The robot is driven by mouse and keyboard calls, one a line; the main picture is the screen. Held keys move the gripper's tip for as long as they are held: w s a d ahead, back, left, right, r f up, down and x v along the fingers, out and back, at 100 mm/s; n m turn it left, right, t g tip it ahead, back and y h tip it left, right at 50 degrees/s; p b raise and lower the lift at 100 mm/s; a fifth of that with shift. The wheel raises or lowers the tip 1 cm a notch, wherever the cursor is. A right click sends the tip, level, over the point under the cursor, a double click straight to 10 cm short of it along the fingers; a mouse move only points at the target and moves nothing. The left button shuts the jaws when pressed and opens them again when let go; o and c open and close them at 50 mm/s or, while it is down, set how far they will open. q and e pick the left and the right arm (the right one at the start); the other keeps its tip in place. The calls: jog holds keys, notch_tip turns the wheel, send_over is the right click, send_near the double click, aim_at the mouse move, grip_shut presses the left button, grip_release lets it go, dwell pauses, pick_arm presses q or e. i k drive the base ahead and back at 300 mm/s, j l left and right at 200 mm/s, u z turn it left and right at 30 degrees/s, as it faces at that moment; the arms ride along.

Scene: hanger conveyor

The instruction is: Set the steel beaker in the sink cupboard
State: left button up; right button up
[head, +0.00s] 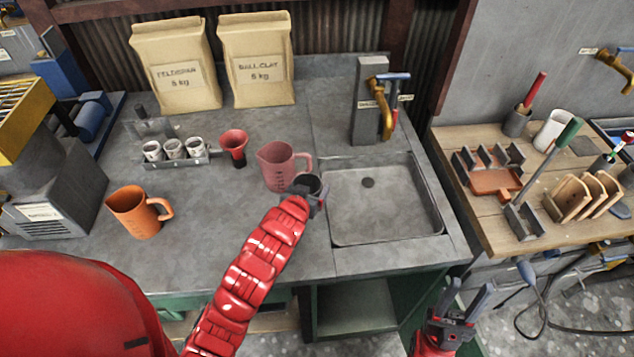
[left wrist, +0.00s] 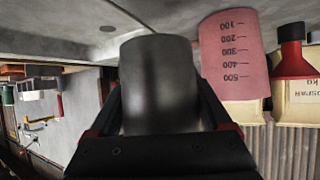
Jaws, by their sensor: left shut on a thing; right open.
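The steel beaker (head: 307,183) is a small dark grey cylinder. In the left wrist view the beaker (left wrist: 158,85) fills the space between the fingers. My left gripper (head: 314,194) is shut on it, over the counter at the sink's left edge, close to the pink jug. I cannot tell whether the beaker touches the counter. The sink cupboard (head: 352,307) is the green-framed space under the sink; its front is open, and its depth is partly hidden by the counter. My right gripper (head: 466,300) is open and empty, low and to the right of the cupboard.
The pink measuring jug (head: 277,168) stands right behind the beaker. An orange jug (head: 139,211), red funnel (head: 233,147) and rack of cups (head: 176,160) stand left. The sink basin (head: 385,205) is empty. A wooden workbench (head: 477,217) with tools stands right.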

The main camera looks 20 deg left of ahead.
aim_at(343, 302)
jog(key=k+l, duration=0.15)
jog(key=k, duration=0.3)
jog(key=k+l, duration=0.15)
jog(key=k, duration=0.25)
